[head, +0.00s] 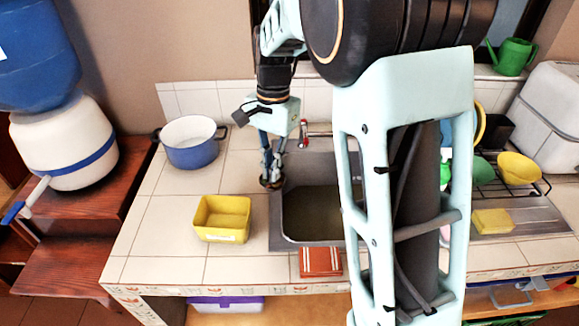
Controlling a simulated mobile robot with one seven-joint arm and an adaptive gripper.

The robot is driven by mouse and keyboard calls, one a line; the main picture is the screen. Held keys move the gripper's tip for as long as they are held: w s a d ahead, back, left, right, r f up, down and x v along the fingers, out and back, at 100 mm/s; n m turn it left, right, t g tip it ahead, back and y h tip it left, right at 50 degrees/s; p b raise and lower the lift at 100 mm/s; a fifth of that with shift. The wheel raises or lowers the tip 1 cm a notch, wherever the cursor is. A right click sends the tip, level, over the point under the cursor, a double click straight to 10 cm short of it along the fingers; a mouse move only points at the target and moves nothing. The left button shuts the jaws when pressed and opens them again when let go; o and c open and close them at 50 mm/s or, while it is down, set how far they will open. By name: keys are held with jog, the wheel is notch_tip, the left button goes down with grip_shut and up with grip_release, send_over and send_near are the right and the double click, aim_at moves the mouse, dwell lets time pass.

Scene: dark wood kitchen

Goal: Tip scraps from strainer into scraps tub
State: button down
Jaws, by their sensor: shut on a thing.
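My gripper (271,178) points down at the left edge of the sink, near its back left corner. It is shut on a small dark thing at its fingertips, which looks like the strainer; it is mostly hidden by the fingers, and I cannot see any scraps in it. A yellow rectangular tub (222,219) with a pale label on its front, which looks like the scraps tub, stands open on the tiled counter left of the sink. My gripper is behind it and to its right, apart from it.
The sink (285,215) holds murky water, and my arm hides its right part. A blue pot (190,142) stands behind the tub. A red-brown sponge or cloth (320,262) lies at the front edge. A dish rack with bowls (518,168) is at right. Counter left of the tub is clear.

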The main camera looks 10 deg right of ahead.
jog(key=s+a+r+m+t+p, duration=0.1)
jog(key=s+a+r+m+p, duration=0.2)
jog(key=a+r+m+p, duration=0.75)
notch_tip(320, 180, down, 7)
jog(key=s+d+m+t+y+b, duration=0.1)
jog(key=d+t+y+b, duration=0.1)
jog(key=y+b, duration=1.6)
jog(key=t+y, duration=0.1)
jog(key=y, duration=0.3)
jog(key=shift+d+r+y+b, duration=0.15)
jog(key=shift+d+y+b, duration=0.15)
jog(key=shift+y+b, duration=0.1)
jog(key=shift+r, duration=0.1)
dwell(0.6)
